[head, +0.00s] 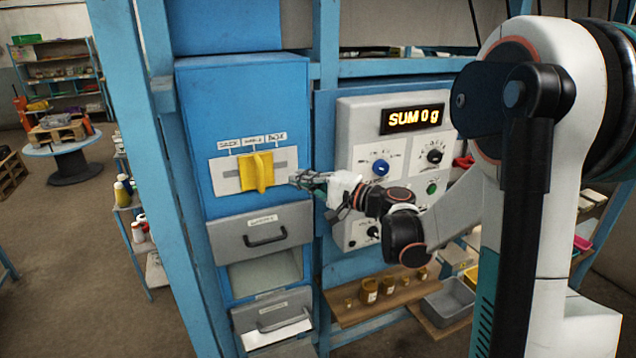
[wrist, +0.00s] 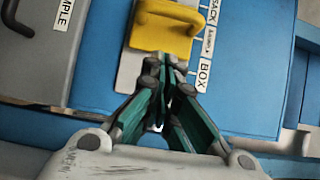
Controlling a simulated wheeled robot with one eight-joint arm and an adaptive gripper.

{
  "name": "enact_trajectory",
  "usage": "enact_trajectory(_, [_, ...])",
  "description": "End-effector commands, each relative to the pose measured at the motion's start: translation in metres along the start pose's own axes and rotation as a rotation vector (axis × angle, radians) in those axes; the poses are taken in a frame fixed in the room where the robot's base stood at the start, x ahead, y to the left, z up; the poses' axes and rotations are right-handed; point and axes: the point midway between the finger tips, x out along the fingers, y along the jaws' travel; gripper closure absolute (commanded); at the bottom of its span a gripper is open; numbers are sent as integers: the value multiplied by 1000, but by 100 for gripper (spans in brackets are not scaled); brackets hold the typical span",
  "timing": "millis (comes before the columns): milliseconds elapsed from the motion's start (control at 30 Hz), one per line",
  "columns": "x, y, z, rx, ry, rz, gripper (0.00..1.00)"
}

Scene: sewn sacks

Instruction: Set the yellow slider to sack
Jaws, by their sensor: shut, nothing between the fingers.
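The yellow slider (head: 256,173) is a block handle on a pale plate (head: 226,176) on the front of the blue cabinet. In the head view it stands under the middle label, SAMPLE; SACK is to its left and BOX to its right. My gripper (head: 294,178) is just right of the slider, on the BOX side, shut and empty. In the wrist view the slider (wrist: 163,27) is at the top, and the shut fingertips (wrist: 165,66) are at its lower edge. I cannot tell whether they touch it.
Below the plate is a grey drawer (head: 262,232) with a black handle. A control panel (head: 357,150) with knobs and a display reading "SUM 0 g" is right of the cabinet. A blue post (head: 150,130) stands at the left. A shelf below the panel holds small weights (head: 369,291).

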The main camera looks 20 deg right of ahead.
Motion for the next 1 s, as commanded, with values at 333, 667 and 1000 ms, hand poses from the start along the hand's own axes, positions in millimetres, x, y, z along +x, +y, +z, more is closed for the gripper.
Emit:
enact_trajectory(333, [40, 0, 24, 0, -2, 0, 100])
enact_trajectory(667, [45, 0, 29, 0, 0, 0, 100])
enact_trajectory(1000, [59, 2, 51, 0, -5, 0, 100])
